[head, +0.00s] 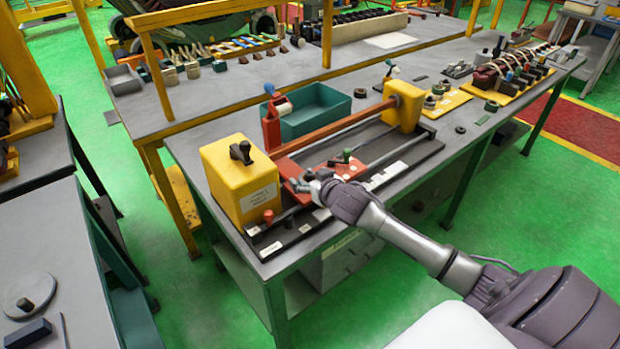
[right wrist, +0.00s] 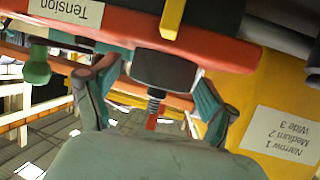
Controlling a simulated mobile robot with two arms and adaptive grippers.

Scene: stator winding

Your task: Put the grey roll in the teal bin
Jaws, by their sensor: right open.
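The teal bin (head: 322,116) stands on the grey bench behind the winding machine, and its visible inside looks empty. A pale roll (head: 284,107) sits on a red post at the bin's left end; I cannot tell whether it is the grey roll. My right gripper (head: 318,184) is at the machine's red carriage (head: 338,170). In the right wrist view my right gripper (right wrist: 152,100) is open, its fingers on either side of a dark grey round part (right wrist: 165,69) with a threaded stem and red tip. Contact cannot be told. My left gripper is out of view.
A yellow housing (head: 238,185) stands left of the carriage, and a yellow block (head: 404,105) at the far end of the red bar (head: 335,128). Small dark rings (head: 482,120) lie on the bench at right.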

